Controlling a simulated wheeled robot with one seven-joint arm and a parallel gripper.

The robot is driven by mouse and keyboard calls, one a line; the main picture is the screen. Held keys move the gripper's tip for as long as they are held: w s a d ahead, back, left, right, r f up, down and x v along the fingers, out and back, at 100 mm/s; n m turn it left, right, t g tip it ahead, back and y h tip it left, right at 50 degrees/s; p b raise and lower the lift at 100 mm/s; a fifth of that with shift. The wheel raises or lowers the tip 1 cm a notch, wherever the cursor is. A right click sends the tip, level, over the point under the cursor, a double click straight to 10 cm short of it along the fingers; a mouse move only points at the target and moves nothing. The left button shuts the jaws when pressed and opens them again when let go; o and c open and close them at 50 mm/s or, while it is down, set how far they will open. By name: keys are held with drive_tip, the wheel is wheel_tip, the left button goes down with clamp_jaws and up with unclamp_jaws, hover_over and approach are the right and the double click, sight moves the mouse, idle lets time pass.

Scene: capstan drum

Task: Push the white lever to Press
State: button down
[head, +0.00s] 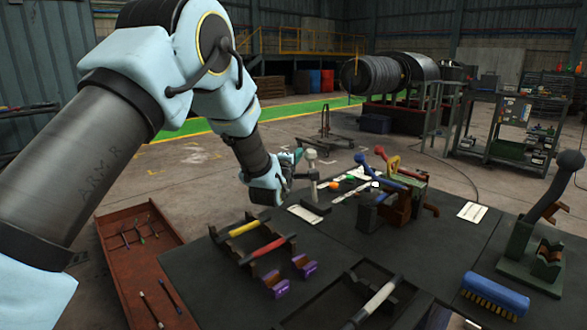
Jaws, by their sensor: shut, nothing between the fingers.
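The white lever (312,163) stands roughly upright, with a rounded pale knob on a thin shaft above a dark base on the black table. My gripper (297,157) is shut and empty, just left of the lever's knob. I cannot tell whether the fingertips touch the lever. White label plates lie near the lever's base, one (305,214) in front of it; their writing is too small to read, so I cannot make out Press.
A blue-handled lever (364,165) and a red and yellow mechanism (404,183) stand to the right. Nearer are a rack with yellow (244,229) and red handles, purple blocks (274,284) and a blue brush (495,294). A rust-red tray (140,255) is at left.

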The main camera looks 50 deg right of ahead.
drive_tip(key=s+m+h+b, duration=0.3)
drive_tip(key=s+m+b, duration=0.3)
drive_tip(key=s+b, duration=0.4)
drive_tip(key=shift+a+b, duration=0.35)
drive_tip(key=shift+b, duration=2.35)
drive_tip(key=shift+s, duration=0.1)
drive_tip(key=a+b, duration=0.1)
drive_tip(key=a, duration=0.8)
drive_tip(key=shift+s+a+f, duration=0.2)
drive_tip(key=shift+f, duration=0.25)
